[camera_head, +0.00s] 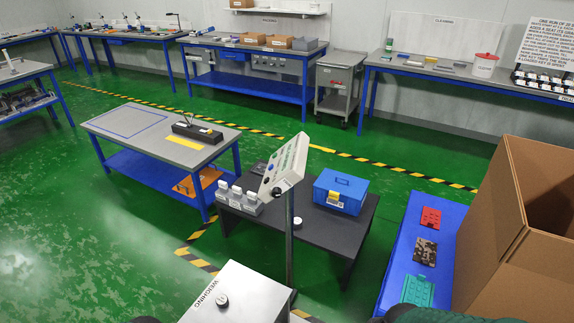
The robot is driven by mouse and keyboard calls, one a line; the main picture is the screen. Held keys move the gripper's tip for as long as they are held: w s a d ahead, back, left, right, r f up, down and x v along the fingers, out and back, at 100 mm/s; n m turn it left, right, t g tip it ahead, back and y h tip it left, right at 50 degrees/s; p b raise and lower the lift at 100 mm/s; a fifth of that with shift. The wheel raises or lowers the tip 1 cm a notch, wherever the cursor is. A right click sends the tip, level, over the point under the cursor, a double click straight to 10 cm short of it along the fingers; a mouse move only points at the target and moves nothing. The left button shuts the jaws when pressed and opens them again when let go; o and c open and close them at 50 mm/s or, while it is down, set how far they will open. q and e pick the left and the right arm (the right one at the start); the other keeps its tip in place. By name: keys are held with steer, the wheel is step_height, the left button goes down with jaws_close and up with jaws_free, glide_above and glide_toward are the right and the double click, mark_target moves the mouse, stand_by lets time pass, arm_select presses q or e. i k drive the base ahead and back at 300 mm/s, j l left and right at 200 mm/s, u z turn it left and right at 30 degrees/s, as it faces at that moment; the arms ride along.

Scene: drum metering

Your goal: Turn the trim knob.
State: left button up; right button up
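I cannot tell for certain which part is the trim knob. A small round dark knob with a pale top (221,300) sits on the metal box marked WEIGHING (247,290) at the bottom centre. A tilted pale control panel (287,165) on a grey post (290,240) stands behind it and carries a dark round part (284,186) at its lower edge. A similar small round pale-topped part (297,221) shows beside the post, over the dark table. Neither gripper can be made out; only dark shapes, probably my arms, show at the bottom edge.
The dark low table (335,232) holds a blue box (341,190) and grey-white containers (240,200). A blue bench (404,262) with red, dark and teal pieces stands right, beside a large open cardboard box (512,235). Green floor is clear at left.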

mark_target(276, 193)
steer(key=k+j+z, duration=0.2)
steer(key=j, duration=0.2)
steer(key=k+j+z, duration=0.15)
steer(key=j, duration=0.25)
steer(key=k+j+z, duration=0.2)
steer(key=j, duration=0.2)
steer(key=i+j+z, duration=0.1)
steer(key=j, duration=0.25)
steer(key=i+j+z, duration=0.15)
steer(key=j, duration=0.25)
steer(key=i+j+z, duration=0.1)
steer(key=j, duration=0.25)
steer(key=i+j+z, duration=0.15)
steer(key=j, duration=0.3)
steer(key=j+z, duration=0.25)
steer(key=j, duration=0.4)
steer(key=i+j+z, duration=0.1)
steer(key=j+z, duration=0.15)
steer(key=j, duration=0.45)
steer(key=l+u, duration=0.5)
steer(key=l, duration=0.2)
